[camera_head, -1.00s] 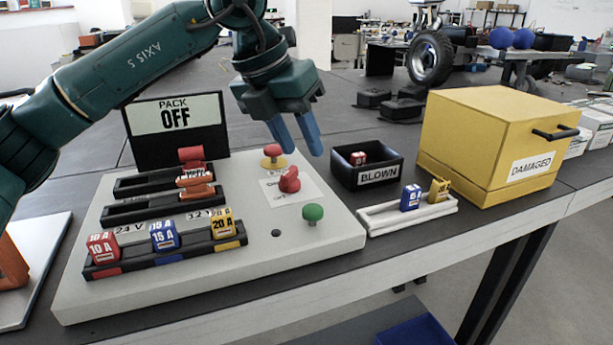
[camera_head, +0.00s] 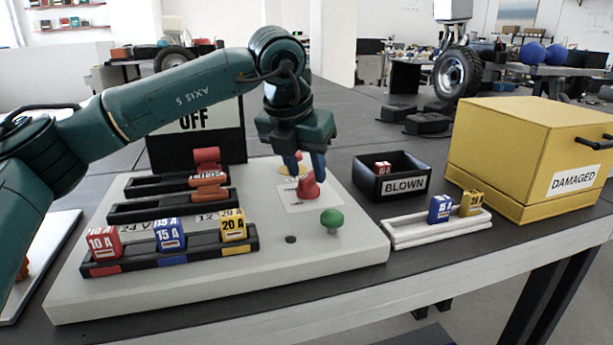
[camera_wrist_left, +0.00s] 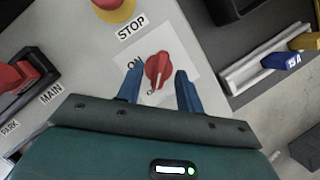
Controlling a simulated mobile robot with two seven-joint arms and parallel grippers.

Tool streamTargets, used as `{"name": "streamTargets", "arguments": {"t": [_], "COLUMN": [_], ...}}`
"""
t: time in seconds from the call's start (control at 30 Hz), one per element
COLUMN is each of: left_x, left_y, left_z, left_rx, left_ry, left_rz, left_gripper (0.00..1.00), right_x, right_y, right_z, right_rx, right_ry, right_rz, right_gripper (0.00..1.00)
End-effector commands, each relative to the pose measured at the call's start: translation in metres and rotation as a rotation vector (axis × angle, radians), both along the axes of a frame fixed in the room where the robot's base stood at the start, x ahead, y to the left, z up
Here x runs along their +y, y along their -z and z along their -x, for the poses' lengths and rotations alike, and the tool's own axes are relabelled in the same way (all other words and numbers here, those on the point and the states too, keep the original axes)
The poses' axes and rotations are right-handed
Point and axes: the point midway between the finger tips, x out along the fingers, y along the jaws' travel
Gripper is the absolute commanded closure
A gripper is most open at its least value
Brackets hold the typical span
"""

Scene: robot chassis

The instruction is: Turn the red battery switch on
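The red battery switch (camera_head: 308,187) is a rotary knob on a white label on the grey panel (camera_head: 340,262). In the left wrist view the knob (camera_wrist_left: 158,70) shows a pale pointer line directed down toward a partly hidden label, away from the "ON" mark. My left gripper (camera_head: 306,168) is directly above the knob, pointing down. Its blue fingers are apart, one on each side of the knob, in the left wrist view (camera_wrist_left: 158,88); contact is not visible. A display (camera_head: 195,120) reads "OFF", its upper line hidden by my arm. My right gripper is not in view.
A green button (camera_head: 332,218) stands in front of the switch. A red-and-yellow STOP button (camera_wrist_left: 115,8) is behind it. Fuse rows (camera_head: 170,257) lie left. The BLOWN bin (camera_head: 404,186), a white fuse rack (camera_head: 440,235) and the yellow DAMAGED box (camera_head: 510,150) stand right.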

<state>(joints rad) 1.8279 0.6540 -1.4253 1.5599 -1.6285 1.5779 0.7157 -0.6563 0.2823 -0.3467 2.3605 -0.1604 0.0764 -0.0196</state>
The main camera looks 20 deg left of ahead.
Motion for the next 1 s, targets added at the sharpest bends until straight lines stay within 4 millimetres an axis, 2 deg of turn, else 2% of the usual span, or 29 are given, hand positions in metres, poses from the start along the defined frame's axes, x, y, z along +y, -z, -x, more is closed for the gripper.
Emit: {"name": "streamTargets", "arguments": {"t": [0.13,0.43,0.87,1.0], "left_x": [-0.0010,-0.0011,-0.0011,-0.0011], "left_y": [0.0101,0.0111,0.0108,0.0107], "left_z": [-0.0039,-0.0045,-0.0044,-0.0043], "left_rx": [0.001,0.001,0.000,0.000], "left_ry": [0.000,0.000,0.000,0.000], "left_rz": [0.000,0.001,0.001,0.001], "left_gripper": [0.64,0.64,0.99,1.00], "right_x": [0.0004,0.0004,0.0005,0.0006], "right_y": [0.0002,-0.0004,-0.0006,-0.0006], "right_z": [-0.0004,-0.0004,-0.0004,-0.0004], "right_rx": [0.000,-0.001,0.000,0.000], "right_ry": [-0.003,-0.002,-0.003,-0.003], "right_rz": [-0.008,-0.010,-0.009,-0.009], "right_gripper": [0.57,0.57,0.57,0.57]}}
